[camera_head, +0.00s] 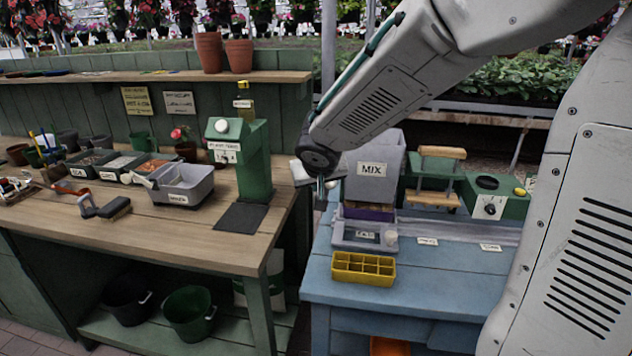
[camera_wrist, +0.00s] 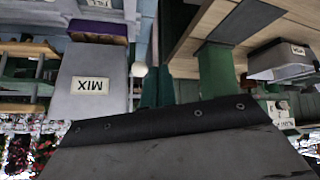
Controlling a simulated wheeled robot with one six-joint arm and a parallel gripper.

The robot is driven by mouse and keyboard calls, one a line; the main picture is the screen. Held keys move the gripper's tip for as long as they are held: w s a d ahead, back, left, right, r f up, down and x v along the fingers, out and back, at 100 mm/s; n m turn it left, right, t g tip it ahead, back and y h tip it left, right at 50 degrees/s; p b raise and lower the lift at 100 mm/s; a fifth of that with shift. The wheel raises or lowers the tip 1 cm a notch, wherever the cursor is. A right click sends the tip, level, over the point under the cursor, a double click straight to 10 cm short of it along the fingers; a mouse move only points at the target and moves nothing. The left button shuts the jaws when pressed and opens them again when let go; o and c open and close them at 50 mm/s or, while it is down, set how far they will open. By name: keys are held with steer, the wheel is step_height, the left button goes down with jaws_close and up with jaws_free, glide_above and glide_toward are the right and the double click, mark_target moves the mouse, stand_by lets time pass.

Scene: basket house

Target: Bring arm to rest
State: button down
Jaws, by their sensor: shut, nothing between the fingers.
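My arm reaches in from the right in the head view. My gripper (camera_head: 320,188) hangs in front of the gap between the wooden bench and the blue bench, just left of the grey MIX bin. It is shut and empty. In the wrist view my gripper (camera_wrist: 157,85) shows as dark green fingers close together, above the black edge of my wrist. The MIX bin (camera_head: 372,168) stands on the blue bench; it also shows upside down in the wrist view (camera_wrist: 90,110).
A yellow cell tray (camera_head: 363,269) sits at the blue bench's (camera_head: 430,294) front edge. A green dispenser (camera_head: 254,165) stands on the wooden bench (camera_head: 160,222), near a grey tub (camera_head: 182,186) and several small bins. Terracotta pots (camera_head: 209,52) stand on the shelf behind.

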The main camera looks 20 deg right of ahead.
steer(key=s+d+n+g+h, duration=0.1)
steer(key=s+g, duration=0.1)
steer(key=s, duration=0.4)
steer(key=s+d+g, duration=0.2)
steer(key=s+g, duration=0.1)
steer(key=s, duration=0.3)
steer(key=s+a+r+y, duration=0.2)
steer(key=s, duration=0.8)
steer(key=s+a+r+n+g+y, duration=0.1)
steer(key=s+a+r+y, duration=0.1)
steer(key=s, duration=0.8)
steer(key=shift+a+r, duration=0.35)
steer(key=shift+a, duration=0.35)
